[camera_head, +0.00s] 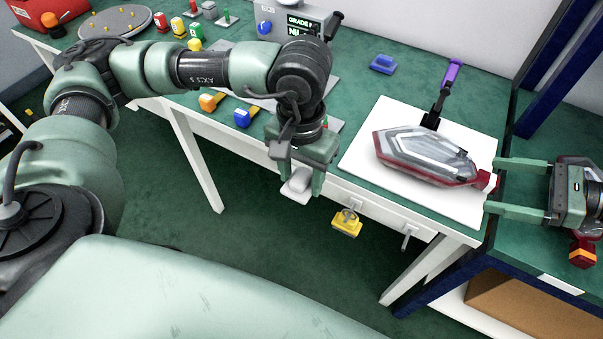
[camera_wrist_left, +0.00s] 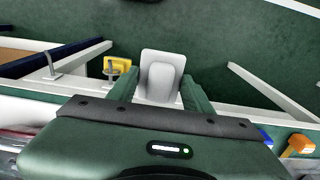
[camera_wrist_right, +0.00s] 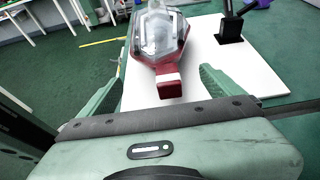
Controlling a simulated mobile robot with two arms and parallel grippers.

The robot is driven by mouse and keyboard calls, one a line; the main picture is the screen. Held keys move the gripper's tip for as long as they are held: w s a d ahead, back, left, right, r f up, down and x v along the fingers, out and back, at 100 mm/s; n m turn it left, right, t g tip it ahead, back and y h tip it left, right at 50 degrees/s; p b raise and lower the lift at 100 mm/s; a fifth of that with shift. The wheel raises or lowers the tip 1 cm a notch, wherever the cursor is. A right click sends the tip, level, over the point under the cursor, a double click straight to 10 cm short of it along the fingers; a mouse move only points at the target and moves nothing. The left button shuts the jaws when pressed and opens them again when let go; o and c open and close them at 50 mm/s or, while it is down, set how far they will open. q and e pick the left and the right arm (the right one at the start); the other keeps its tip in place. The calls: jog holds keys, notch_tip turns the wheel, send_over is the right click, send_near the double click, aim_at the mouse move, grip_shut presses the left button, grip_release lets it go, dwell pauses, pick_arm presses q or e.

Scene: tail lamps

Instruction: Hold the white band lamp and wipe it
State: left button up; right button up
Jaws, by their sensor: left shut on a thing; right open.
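The lamp (camera_head: 425,158), clear and silver with a dark red rim and a pale band, lies on a white board (camera_head: 375,125). It also shows in the right wrist view (camera_wrist_right: 158,35), its red tail end with a white patch pointing toward me. My right gripper (camera_head: 490,185) is open, its fingertips on either side of that tail end, apart from it. My left gripper (camera_head: 295,172) is shut on a white wiping pad (camera_head: 297,186) and holds it off the table's front edge, over the floor. The pad shows in the left wrist view (camera_wrist_left: 160,72).
A dark stand with a purple top (camera_head: 453,75) rises at the board's back edge. A yellow tag (camera_head: 346,222) hangs at the front edge. Blue posts (camera_head: 556,70) stand at the right. Another red lamp part shows behind my right gripper.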

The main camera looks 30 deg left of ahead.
aim_at(301, 188)
pick_arm(q)
notch_tip(301, 188, down, 4)
jog(key=b, duration=0.3)
jog(key=shift+r, duration=0.1)
pick_arm(e)
jog(key=x, duration=0.5)
jog(key=shift+f, duration=0.15)
pick_arm(q)
jog(key=shift+f+b, duration=0.4)
pick_arm(e)
jog(key=shift+a+f, duration=0.2)
jog(key=shift+a, duration=0.5)
jog(key=shift+r, duration=0.1)
grip_shut()
